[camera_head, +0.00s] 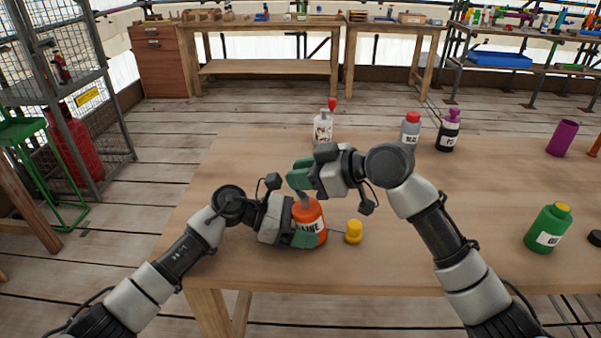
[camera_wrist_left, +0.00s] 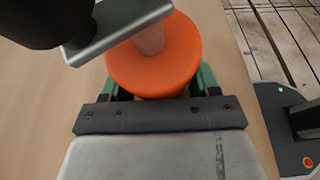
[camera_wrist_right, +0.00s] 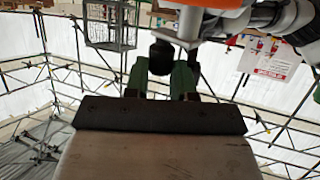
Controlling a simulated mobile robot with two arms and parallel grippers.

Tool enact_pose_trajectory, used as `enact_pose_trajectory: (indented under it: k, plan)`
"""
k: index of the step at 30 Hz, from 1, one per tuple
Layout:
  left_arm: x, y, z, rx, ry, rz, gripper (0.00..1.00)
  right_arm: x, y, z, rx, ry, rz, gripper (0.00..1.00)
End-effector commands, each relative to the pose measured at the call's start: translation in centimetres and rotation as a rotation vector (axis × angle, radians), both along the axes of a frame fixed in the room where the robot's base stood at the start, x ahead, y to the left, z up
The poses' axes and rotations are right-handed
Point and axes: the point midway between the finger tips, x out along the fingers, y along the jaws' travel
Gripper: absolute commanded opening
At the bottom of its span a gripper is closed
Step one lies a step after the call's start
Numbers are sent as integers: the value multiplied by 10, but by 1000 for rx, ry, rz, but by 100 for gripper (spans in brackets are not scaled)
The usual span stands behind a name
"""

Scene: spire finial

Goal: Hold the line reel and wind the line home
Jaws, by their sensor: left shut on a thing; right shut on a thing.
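The orange line reel (camera_head: 313,212) with a "LINE" label stands upright near the table's front left. My left gripper (camera_head: 306,237) is shut around its body from the left. The left wrist view shows the reel's orange top (camera_wrist_left: 170,65) between the green fingers, with a grey crank arm (camera_wrist_left: 118,35) across it. My right gripper (camera_head: 300,176) is above the reel, shut on the crank's dark knob (camera_wrist_right: 160,58), which shows between its fingers in the right wrist view. A yellow stopper (camera_head: 353,232) stands right of the reel, with a thin line between them.
A white bottle with a red top (camera_head: 323,127), a grey bottle (camera_head: 410,130) and a black bottle (camera_head: 448,131) stand behind. A green bottle (camera_head: 548,228) and a purple cup (camera_head: 562,138) are at right. The table (camera_head: 480,220) is clear between.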

Motion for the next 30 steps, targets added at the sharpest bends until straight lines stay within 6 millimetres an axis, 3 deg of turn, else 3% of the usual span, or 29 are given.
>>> enact_pose_trajectory:
  k: [15, 30]
  plan:
    - [0, 0, 1, 0, -3, -1, 48, -4, -5, 0, -4, -80, -356, 1]
    - [0, 0, 1, -2, -2, 0, 48, -5, -6, 0, -2, -102, -462, 1]
